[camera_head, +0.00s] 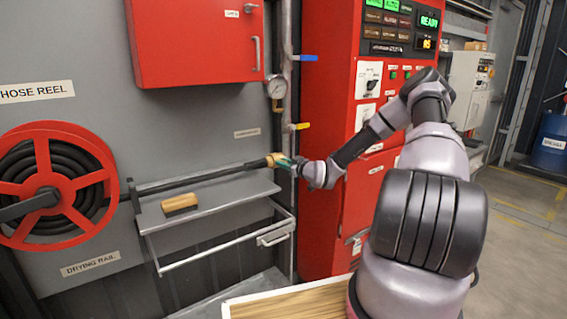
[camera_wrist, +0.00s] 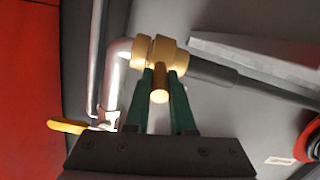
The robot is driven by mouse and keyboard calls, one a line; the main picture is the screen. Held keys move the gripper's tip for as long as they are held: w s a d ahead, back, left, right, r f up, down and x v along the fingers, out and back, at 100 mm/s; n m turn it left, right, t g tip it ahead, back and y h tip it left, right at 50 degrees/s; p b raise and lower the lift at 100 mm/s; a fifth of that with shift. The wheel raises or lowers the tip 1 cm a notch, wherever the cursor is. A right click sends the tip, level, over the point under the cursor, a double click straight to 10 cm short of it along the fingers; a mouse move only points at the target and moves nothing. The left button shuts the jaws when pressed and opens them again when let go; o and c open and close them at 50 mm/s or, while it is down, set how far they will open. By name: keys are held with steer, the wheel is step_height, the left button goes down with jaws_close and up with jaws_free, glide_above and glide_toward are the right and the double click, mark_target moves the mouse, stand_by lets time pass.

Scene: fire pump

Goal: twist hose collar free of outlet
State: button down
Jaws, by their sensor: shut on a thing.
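The brass hose collar (camera_wrist: 172,52) is in the upper middle of the wrist view, between the silver outlet pipe (camera_wrist: 118,62) and the dark hose (camera_wrist: 212,72). A brass lug (camera_wrist: 159,96) sticks out from it toward my gripper. My gripper (camera_wrist: 162,78) has green fingers, shut on the collar with the lug between them. In the head view my gripper (camera_head: 291,162) is at the collar (camera_head: 275,159), at the right end of the hose (camera_head: 215,173). The collar sits against the outlet pipe. The fingers partly hide the collar, and I cannot tell how far it is turned.
A red hose reel (camera_head: 42,172) is at the left. A grey shelf (camera_head: 225,192) below the hose holds a wooden brush or block (camera_head: 180,203). A yellow valve handle (camera_head: 300,126) and a gauge (camera_head: 276,87) are on the pipe. A red cabinet (camera_head: 318,225) stands close right.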

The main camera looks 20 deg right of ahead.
steer(key=shift+f, duration=0.2)
steer(key=c, duration=0.8)
jaws_free()
steer(key=shift+o, duration=0.2)
steer(key=shift+s+r, duration=0.1)
steer(key=v, duration=1)
steer(key=shift+s, duration=0.35)
steer(key=shift+d, duration=0.15)
